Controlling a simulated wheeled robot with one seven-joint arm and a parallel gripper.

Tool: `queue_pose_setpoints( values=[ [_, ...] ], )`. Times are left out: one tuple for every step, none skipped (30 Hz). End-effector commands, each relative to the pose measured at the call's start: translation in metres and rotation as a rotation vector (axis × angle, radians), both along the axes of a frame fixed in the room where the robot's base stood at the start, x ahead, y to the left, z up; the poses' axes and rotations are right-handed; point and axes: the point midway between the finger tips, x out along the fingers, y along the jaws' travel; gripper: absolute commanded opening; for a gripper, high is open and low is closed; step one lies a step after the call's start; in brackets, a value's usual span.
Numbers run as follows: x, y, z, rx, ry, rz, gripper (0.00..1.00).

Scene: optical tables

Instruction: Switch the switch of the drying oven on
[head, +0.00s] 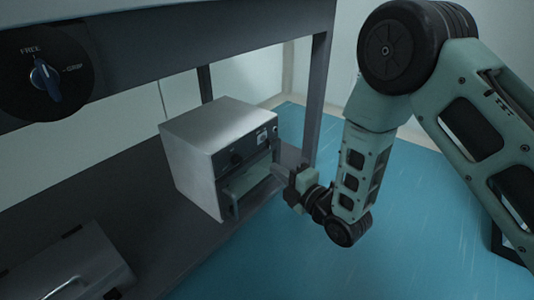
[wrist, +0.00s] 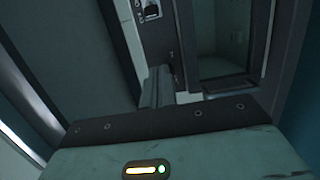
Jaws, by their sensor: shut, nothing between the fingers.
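The drying oven (head: 205,150) is a pale metal box with a dark front panel, standing on the lower shelf in the head view. A small light switch plate (head: 261,138) sits at the upper right of its front. In the wrist view, the switch plate (wrist: 149,9) shows at the top edge, partly cut off; its on or off position is too small to tell. My gripper (head: 277,166) is shut and empty, close in front of the oven's right front, below the switch. In the wrist view, the shut fingers (wrist: 159,88) point toward the panel; contact cannot be told.
The oven's door window (wrist: 222,42) is beside the fingers in the wrist view. A dark table post (head: 318,100) stands behind the oven. A grey case (head: 70,270) lies at the lower left. A blue knob (head: 45,78) is at upper left. Blue floor (head: 400,240) is open at right.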

Motion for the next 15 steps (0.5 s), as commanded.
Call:
queue_pose_setpoints(
  values=[
    [0.000,0.000,0.000,0.000,0.000,0.000,0.00],
    [0.000,0.000,0.000,0.000,0.001,0.000,0.00],
    [0.001,0.001,0.000,0.001,0.001,0.000,0.00],
    [0.001,0.001,0.000,0.001,0.001,0.000,0.00],
    [0.002,0.002,-0.001,0.001,0.001,0.000,0.00],
    [0.005,0.004,-0.001,0.001,0.000,0.000,0.00],
    [0.007,0.006,-0.001,0.002,-0.001,0.000,0.00],
    [0.009,0.008,-0.002,0.001,0.000,0.000,0.00],
    [0.014,0.012,-0.002,0.002,-0.002,0.000,0.00],
    [0.017,0.015,-0.003,0.002,-0.001,0.001,0.00],
    [0.021,0.019,-0.002,0.003,-0.002,0.001,0.00],
    [0.027,0.024,-0.003,0.003,-0.002,0.001,0.00],
    [0.032,0.028,-0.003,0.004,-0.003,0.001,0.00],
    [0.037,0.032,-0.003,0.004,-0.003,0.001,0.00],
    [0.043,0.038,-0.004,0.004,-0.003,0.000,0.00]
  ],
)
